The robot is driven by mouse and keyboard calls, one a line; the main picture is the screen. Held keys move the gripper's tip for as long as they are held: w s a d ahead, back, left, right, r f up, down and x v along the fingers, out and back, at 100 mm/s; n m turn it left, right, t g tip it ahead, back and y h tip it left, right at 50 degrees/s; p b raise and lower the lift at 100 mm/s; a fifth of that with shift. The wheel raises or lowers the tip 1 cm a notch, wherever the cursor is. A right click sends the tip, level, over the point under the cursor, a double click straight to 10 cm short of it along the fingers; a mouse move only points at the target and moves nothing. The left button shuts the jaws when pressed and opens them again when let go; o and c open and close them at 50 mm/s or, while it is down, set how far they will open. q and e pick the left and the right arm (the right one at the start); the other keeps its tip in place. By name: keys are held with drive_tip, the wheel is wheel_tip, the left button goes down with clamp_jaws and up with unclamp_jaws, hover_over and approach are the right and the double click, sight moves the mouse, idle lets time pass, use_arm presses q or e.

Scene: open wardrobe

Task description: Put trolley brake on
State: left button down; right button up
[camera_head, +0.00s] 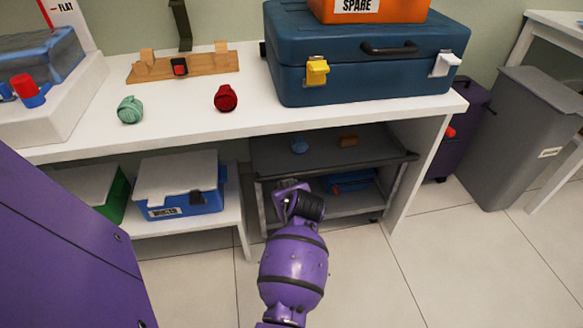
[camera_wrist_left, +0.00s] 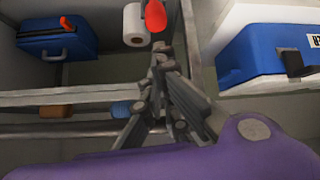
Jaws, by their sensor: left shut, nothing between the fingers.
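The grey trolley (camera_head: 275,160) stands under the white table, with an upper tray and a lower shelf. Its frame rail also shows in the left wrist view (camera_wrist_left: 60,97). My left arm (camera_head: 293,265) reaches down in front of the trolley's left side, and its wrist hides part of the frame. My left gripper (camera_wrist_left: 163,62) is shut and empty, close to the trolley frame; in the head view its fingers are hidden. A red part (camera_wrist_left: 155,15) lies beyond the fingertips; I cannot tell whether it is the brake. My right gripper is out of view.
A blue box (camera_head: 205,200) sits left of the trolley on a low shelf. A blue case (camera_wrist_left: 57,40) and white roll (camera_wrist_left: 136,25) are on the trolley's lower shelf. A table leg (camera_head: 415,175) borders the right. A purple panel (camera_head: 65,250) fills the lower left.

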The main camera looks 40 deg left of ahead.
use_arm(q)
drive_tip(key=b+x, duration=0.3)
drive_tip(key=x, duration=0.4)
drive_tip(key=shift+a+f, duration=0.1)
drive_tip(key=shift+f, duration=0.15)
drive_tip(key=shift+w+a+f, duration=0.25)
drive_tip(key=shift+w+a, duration=0.05)
drive_tip(key=shift+w, duration=0.05)
